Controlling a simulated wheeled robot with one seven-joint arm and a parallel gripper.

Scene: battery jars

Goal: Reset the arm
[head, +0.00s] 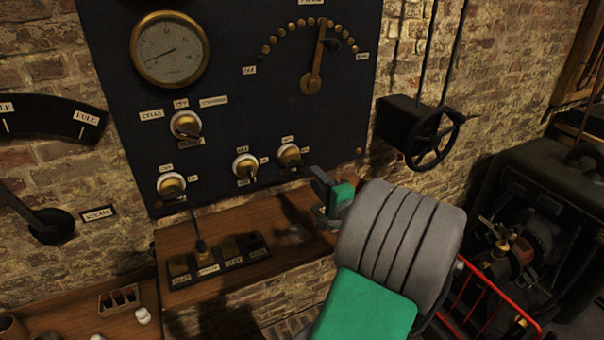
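My arm reaches in from the lower right, with a ribbed grey section and green parts. My gripper (314,178) is at its far end, in front of the lower right part of a dark control panel (235,105). It is just below and right of a knob (289,155) with a cream base. I cannot tell whether it touches the knob. The fingers are small and seen from behind, so their opening is hidden. No held object shows.
The panel carries a gauge (169,50), a brass dial lever (314,65) and other knobs. Below is a wooden shelf (215,285) with a labelled switch block (219,260). A black handwheel (434,138), a red rack (490,300) and dark machinery (540,220) stand right.

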